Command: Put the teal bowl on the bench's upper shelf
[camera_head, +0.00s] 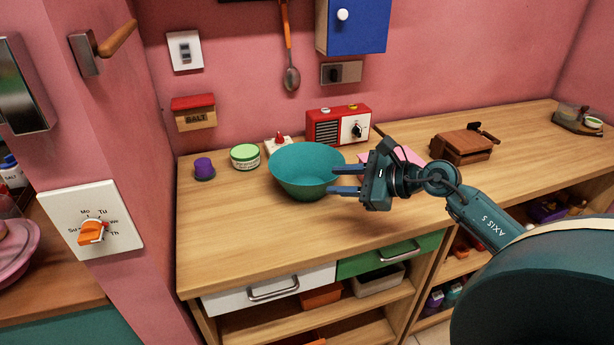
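The teal bowl (303,168) stands upright on the wooden bench top, left of the middle of the picture. My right gripper (338,180) is at the bowl's right side, its fingers apart and pointing left. The fingertips overlap the bowl's right wall in this view; I cannot tell whether they touch it. The bench's upper shelf (262,325) is the open board under the drawers. An orange box and a grey bin stand on it, and its back is hidden by the drawers. My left gripper is not in view.
A green-lidded tub (244,157), a purple-capped jar (204,169) and a red radio (338,125) stand around the bowl. A brown box (461,146) is farther right. White (268,288) and green (390,254) drawer fronts sit above the shelf. The bench top's front left is clear.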

